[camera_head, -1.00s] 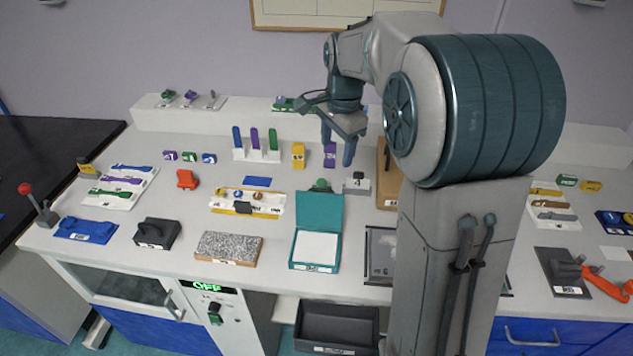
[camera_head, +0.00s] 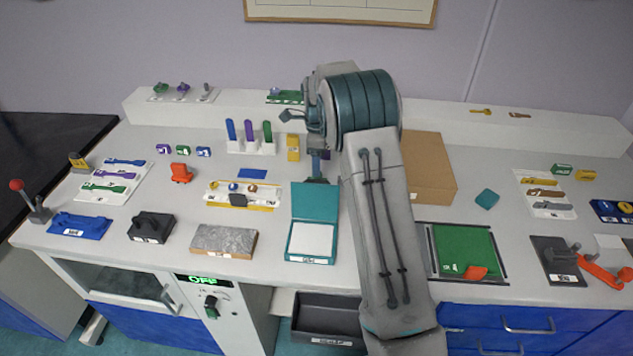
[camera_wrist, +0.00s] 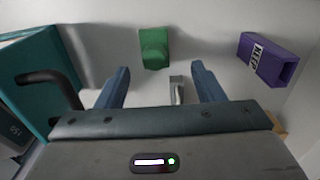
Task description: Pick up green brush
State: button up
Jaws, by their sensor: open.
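A small green block-like object, most likely the green brush (camera_wrist: 153,47), lies on the white table in the wrist view. It is ahead of my gripper (camera_wrist: 162,78), just beyond the gap between the fingertips. My fingers are apart and nothing is held between them. In the head view my gripper (camera_head: 318,165) points down behind the teal box (camera_head: 315,203). A dark green bit there (camera_head: 317,181) is partly hidden by the finger and the box. I cannot make out bristles or a handle.
A purple block marked KEEP (camera_wrist: 268,60) lies right of the green object in the wrist view. The teal box wall (camera_wrist: 32,75) stands close on the left. A yellow block (camera_head: 293,148) and a rack of coloured sticks (camera_head: 250,147) stand left of my arm.

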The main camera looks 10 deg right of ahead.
jog(key=shift+s+a+f+p, duration=0.15)
jog(key=shift+f+p, duration=0.3)
jog(key=shift+f, duration=1.3)
jog(key=shift+s+a+f+p, duration=0.1)
jog(key=shift+f+p, duration=0.3)
jog(key=shift+f, duration=1.3)
jog(key=c, duration=1.1)
